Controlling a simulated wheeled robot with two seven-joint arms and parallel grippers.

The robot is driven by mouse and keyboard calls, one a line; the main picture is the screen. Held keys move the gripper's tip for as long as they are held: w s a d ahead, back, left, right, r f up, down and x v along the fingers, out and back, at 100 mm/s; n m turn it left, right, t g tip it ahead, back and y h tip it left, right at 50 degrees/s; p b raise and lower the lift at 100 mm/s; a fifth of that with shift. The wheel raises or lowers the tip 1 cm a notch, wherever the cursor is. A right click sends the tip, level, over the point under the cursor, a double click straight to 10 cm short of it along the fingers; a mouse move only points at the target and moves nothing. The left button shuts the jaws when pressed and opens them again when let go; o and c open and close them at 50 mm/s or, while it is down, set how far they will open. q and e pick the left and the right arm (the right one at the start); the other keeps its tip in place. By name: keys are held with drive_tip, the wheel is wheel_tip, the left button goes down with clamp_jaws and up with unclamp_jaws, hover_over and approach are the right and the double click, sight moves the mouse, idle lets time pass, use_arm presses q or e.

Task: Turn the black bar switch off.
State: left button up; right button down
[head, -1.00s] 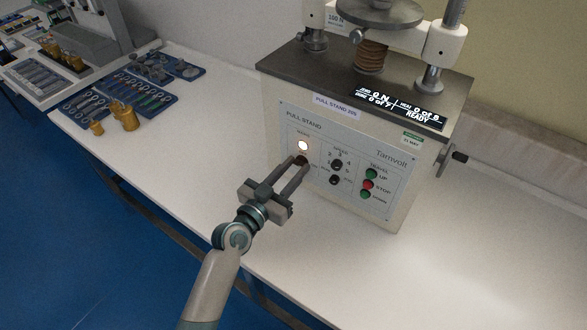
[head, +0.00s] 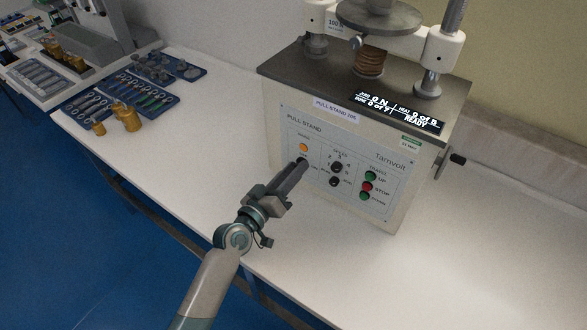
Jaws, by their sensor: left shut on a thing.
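The black bar switch (head: 302,160) is on the left of the pull stand's front panel, just under a round lamp (head: 304,147) that shows orange. My left gripper (head: 299,166) reaches it from below left, its fingers close together and shut on the switch. The fingertips cover most of the bar, so its exact angle is hard to see. My right gripper is not in view.
The pull stand (head: 417,165) stands on a white bench (head: 480,250). Its panel also has two black knobs (head: 336,167) and green and red travel buttons (head: 367,187). A lit display (head: 398,112) reads READY. Trays of tools (head: 115,98) and brass weights (head: 128,118) lie to the left.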

use_arm(q)
drive_tip(key=n+p, duration=0.1)
drive_tip(key=n, duration=0.9)
drive_tip(key=shift+a+f+n+p, duration=0.1)
drive_tip(key=shift+f+n+p, duration=0.05)
drive_tip(key=shift+n+p, duration=0.2)
idle(0.3)
drive_tip(key=o, duration=1)
drive_tip(key=shift+o, duration=0.2)
drive_tip(key=shift+s, duration=0.1)
drive_tip(key=b+v, duration=0.3)
drive_tip(key=v, duration=1.4)
drive_tip(key=shift+b, duration=0.4)
drive_tip(key=shift+a, duration=0.15)
